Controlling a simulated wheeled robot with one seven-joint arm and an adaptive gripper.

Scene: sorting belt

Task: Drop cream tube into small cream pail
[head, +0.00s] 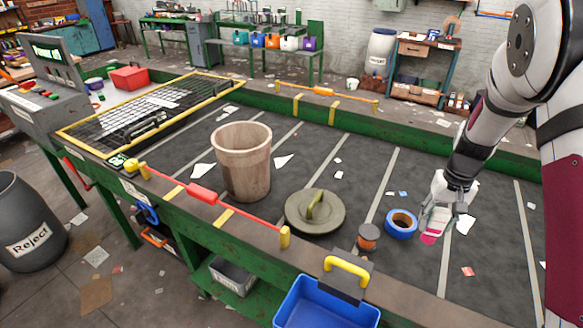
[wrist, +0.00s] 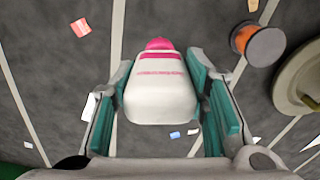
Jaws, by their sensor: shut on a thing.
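The cream tube (head: 437,218) is white with a pink cap and hangs cap down in my gripper (head: 446,207), above the right part of the dark belt. In the wrist view the tube (wrist: 162,98) sits between the teal finger pads of my gripper (wrist: 163,88), its pink cap pointing away. A beige, open-topped pail (head: 245,170) stands upright on the belt, well to the left of my gripper. Its inside bottom is hidden. The pail is not in the wrist view.
A round olive lid (head: 315,213) with a handle, an orange-brown spool (head: 368,237) and a blue tape roll (head: 401,224) lie between pail and gripper. A red-and-yellow bar (head: 203,194) runs along the near edge. A blue bin (head: 325,310) hangs in front. Paper scraps litter the belt.

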